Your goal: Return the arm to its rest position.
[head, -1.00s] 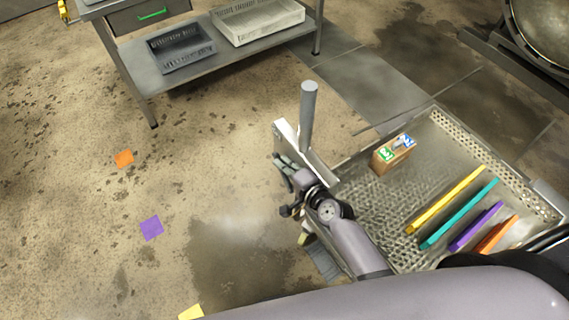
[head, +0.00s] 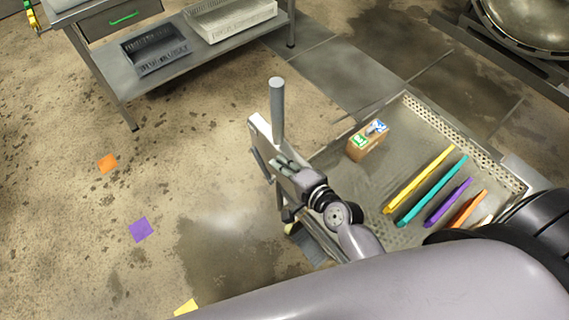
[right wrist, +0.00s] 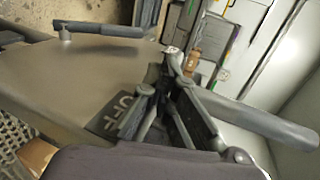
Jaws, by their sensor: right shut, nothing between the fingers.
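My right gripper (head: 283,163) is shut and empty in the head view, beside an upright metal panel with a grey post (head: 277,110). Its arm comes in from the lower right. In the right wrist view the shut fingers (right wrist: 174,62) appear in front of the panel (right wrist: 75,80), which has a dark "OFF" label (right wrist: 120,118) and a dark bar handle (right wrist: 95,29). The grey post (right wrist: 270,122) also shows there. I cannot tell whether the fingers touch the panel. My left gripper is out of view.
A perforated metal tray (head: 408,118) lies to the right, holding a small labelled box (head: 367,141) and several coloured strips (head: 432,196). A metal table (head: 115,98) with crates stands at the upper left. Open floor with orange (head: 107,163) and purple (head: 140,229) markers lies left.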

